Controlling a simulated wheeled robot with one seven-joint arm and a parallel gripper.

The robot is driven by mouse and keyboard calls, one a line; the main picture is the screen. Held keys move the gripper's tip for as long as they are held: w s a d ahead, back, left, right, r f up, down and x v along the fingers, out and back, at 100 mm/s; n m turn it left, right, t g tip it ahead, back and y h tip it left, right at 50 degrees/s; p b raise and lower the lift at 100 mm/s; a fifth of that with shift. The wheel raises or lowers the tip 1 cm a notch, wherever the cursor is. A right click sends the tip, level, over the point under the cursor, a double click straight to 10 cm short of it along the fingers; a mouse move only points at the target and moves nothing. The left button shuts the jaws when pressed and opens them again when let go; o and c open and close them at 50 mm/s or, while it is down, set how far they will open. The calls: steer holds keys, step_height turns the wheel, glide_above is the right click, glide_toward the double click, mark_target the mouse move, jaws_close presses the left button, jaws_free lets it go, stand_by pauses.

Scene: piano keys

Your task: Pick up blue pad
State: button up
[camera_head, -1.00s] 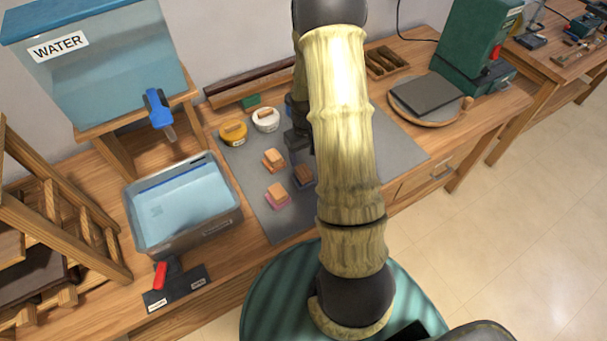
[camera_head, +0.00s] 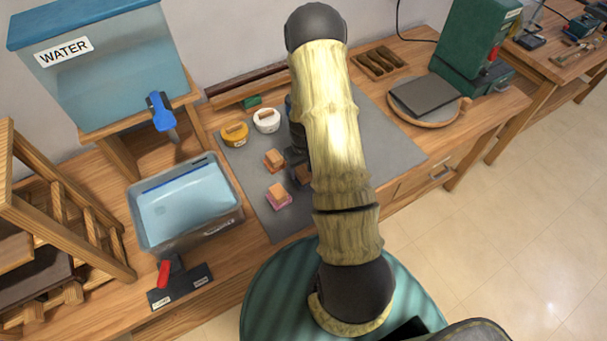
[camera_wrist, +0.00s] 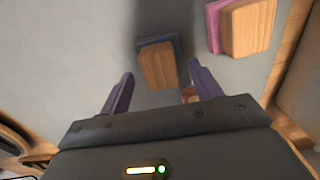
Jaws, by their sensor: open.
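The blue pad (camera_wrist: 143,44) has a dark blue base and a wooden block on top. It lies on the grey mat, just ahead of and between my fingertips in the wrist view. My gripper (camera_wrist: 160,72) is open, with one finger on each side of the pad's near end; I cannot tell how high it is above the mat. In the head view, the pad's wooden top (camera_head: 303,175) is partly hidden by my gripper and arm.
A pink pad (camera_wrist: 214,27) lies close by to the right in the wrist view. A water basin (camera_head: 188,203) stands to the left.

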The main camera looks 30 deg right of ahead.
steer(key=shift+w+f, duration=0.1)
steer(key=shift+f, duration=1.15)
steer(key=shift+s, duration=0.2)
steer(key=shift+w, duration=0.1)
steer(key=c, duration=1.1)
